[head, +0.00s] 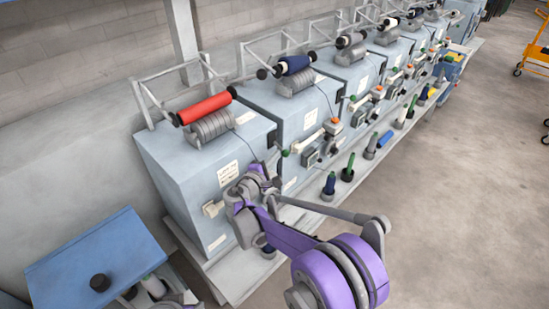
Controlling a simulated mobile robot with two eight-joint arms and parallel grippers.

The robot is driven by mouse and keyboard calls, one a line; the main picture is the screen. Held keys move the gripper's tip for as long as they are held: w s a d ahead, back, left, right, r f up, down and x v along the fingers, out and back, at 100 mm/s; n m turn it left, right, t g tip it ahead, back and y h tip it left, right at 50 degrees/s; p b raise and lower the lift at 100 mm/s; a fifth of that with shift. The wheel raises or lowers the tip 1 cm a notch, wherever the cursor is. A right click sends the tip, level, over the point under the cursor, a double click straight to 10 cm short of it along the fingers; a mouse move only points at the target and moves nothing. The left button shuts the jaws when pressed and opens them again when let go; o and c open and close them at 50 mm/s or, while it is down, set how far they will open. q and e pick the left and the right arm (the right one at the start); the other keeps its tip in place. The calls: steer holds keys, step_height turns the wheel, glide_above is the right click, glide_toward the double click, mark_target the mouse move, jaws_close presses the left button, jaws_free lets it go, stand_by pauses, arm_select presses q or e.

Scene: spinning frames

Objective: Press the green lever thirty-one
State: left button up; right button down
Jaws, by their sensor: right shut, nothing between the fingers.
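The near machine (170,160) is a blue-grey box with a red spool (205,107) on top and paper labels on its front. A white handle-like piece (211,208) sticks out of its front; no green shows on it. My right gripper (268,178) is shut and empty, in front of this machine's right front edge; contact cannot be told. It and its arm hide part of the front. A lever with a green knob (285,153) is on the second machine, just above and right of the gripper. No number thirty-one is readable. My left gripper is not in view.
More spinning machines run in a row to the far right. Upright bobbins, a green one (348,168) and a dark blue one (329,185) among them, stand along the low ledge. A blue lidded box (95,262) is at lower left.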

steer(key=shift+r+n, duration=0.3)
steer(key=shift+n, duration=0.1)
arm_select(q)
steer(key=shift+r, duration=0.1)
arm_select(e)
steer(key=shift+s+d+r+n+g, duration=0.15)
steer(key=shift+r+n+g, duration=0.6)
steer(key=shift+n, duration=0.55)
steer(key=shift+r+n+g, duration=0.2)
steer(key=shift+n+g, duration=0.05)
steer(key=shift+n, duration=0.15)
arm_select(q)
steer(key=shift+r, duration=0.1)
arm_select(e)
steer(key=shift+r, duration=0.3)
stand_by(1.7)
stand_by(1.2)
